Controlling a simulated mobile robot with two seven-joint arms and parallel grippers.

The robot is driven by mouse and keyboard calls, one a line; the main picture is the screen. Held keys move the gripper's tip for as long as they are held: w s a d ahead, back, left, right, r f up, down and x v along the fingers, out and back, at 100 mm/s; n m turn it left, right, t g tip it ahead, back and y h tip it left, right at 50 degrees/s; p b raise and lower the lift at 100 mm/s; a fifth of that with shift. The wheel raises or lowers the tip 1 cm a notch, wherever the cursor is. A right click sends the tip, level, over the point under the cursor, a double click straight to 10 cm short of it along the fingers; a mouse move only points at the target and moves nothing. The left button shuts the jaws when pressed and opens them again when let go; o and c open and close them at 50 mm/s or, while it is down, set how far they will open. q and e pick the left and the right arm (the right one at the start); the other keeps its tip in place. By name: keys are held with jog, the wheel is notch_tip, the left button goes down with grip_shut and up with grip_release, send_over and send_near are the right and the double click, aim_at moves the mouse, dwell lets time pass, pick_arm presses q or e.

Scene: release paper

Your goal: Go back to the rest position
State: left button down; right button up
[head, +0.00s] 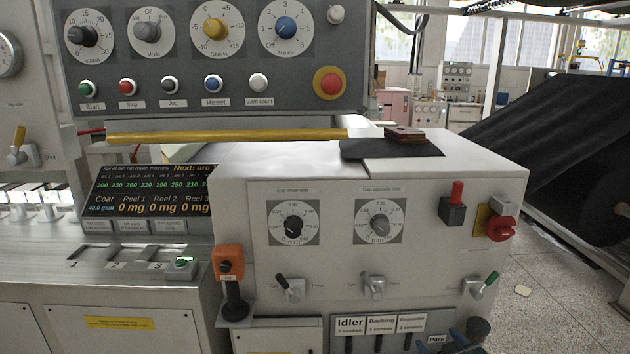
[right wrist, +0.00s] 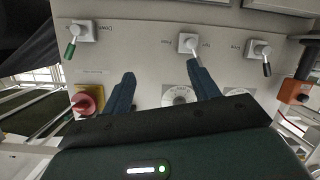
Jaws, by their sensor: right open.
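My right gripper (head: 462,342) shows at the bottom edge of the head view, low in front of the grey machine cabinet (head: 400,270). Only its blue fingertips show there. In the right wrist view its two blue fingers (right wrist: 161,82) are spread apart with nothing between them. They point at the cabinet's front panel, which appears upside down, with the toggle levers beyond the tips. I cannot tell whether a finger touches the panel. My left gripper is in neither view.
The front panel carries a green-tipped lever (head: 485,284), a middle lever (head: 374,286), a red rotary switch (head: 501,228) and two dials. An orange-topped handle (head: 229,263) stands at the cabinet's left. A black sheet roll (head: 560,140) lies to the right, with open floor (head: 545,300) below it.

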jog(key=s+a+f+g+y, duration=0.1)
jog(key=s+a+f, duration=0.2)
jog(key=s, duration=0.6)
jog(key=s+a+f+g, duration=0.1)
jog(key=s+a+f, duration=0.2)
jog(key=s, duration=0.6)
jog(key=s+a+f+g+y, duration=0.1)
jog(key=s+a+f+g, duration=0.1)
jog(key=s+a, duration=0.3)
jog(key=s+f, duration=0.1)
jog(key=s, duration=0.3)
jog(key=shift+s+a+f+m+y, duration=0.2)
jog(key=shift+a+f+m+y, duration=0.1)
jog(key=shift+a+f+m, duration=0.1)
